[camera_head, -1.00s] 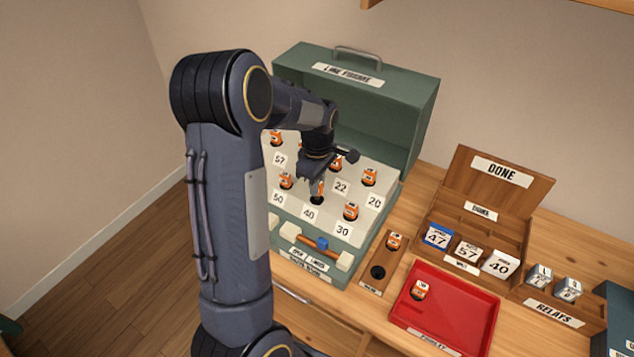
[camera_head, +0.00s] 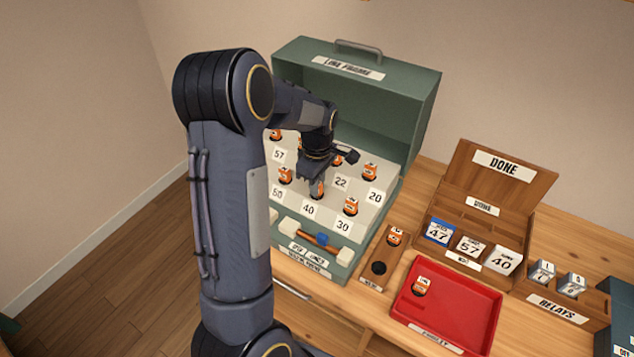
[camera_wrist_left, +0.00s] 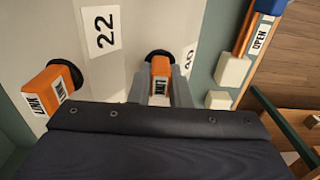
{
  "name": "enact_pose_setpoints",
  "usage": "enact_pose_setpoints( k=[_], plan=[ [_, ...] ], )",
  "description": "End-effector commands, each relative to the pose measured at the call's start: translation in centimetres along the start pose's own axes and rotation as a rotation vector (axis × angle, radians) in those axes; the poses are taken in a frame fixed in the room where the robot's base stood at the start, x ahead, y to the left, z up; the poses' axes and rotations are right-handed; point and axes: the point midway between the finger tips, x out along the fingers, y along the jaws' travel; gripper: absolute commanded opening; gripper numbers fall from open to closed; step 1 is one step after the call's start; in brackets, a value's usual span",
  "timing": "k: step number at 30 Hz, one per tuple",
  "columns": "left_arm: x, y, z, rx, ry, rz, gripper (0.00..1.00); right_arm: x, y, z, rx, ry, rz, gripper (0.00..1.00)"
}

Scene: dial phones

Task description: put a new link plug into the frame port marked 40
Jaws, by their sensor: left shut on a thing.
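My left gripper (camera_head: 316,180) reaches down into the green line frame (camera_head: 410,115), shut on an orange link plug (camera_head: 317,191). The plug is at the port above the label 40 (camera_head: 308,209). In the left wrist view, the plug (camera_wrist_left: 161,68) sits between my fingers (camera_wrist_left: 160,92), its end at the dark round port (camera_wrist_left: 158,54). The label 40 (camera_wrist_left: 187,62) is partly covered by a finger there. How deep the plug sits is hard to tell. My right gripper is out of view.
Other orange plugs stand in neighbouring ports, one close by near label 22 (camera_wrist_left: 102,31). A wooden holder (camera_head: 368,282) has one plug and one empty hole. A red tray (camera_head: 465,305) holds one plug. The DONE box (camera_head: 480,205) and relays stand at right.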

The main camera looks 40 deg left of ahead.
Motion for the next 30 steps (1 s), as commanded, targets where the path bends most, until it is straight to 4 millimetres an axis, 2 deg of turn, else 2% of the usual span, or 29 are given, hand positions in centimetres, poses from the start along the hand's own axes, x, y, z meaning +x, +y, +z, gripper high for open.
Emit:
enact_pose_setpoints(
  k=[8,9,15,20,23,30],
  plan=[
    [0.41,0.0,0.0,0.0,0.0,0.0,0.0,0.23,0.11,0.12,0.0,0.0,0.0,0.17],
    [0.41,0.0,0.0,0.0,0.0,0.0,0.19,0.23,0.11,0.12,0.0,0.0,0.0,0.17],
    [0.4,0.0,0.0,0.0,0.0,0.0,0.42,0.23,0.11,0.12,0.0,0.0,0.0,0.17],
    [0.39,0.0,-0.01,0.0,0.0,0.0,0.42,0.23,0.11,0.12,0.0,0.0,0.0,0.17],
    [0.4,-0.01,-0.01,0.0,0.0,0.0,0.53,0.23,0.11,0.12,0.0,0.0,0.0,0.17],
    [0.38,0.0,-0.01,0.0,0.0,0.0,0.53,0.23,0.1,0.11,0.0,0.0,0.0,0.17]
  ],
)
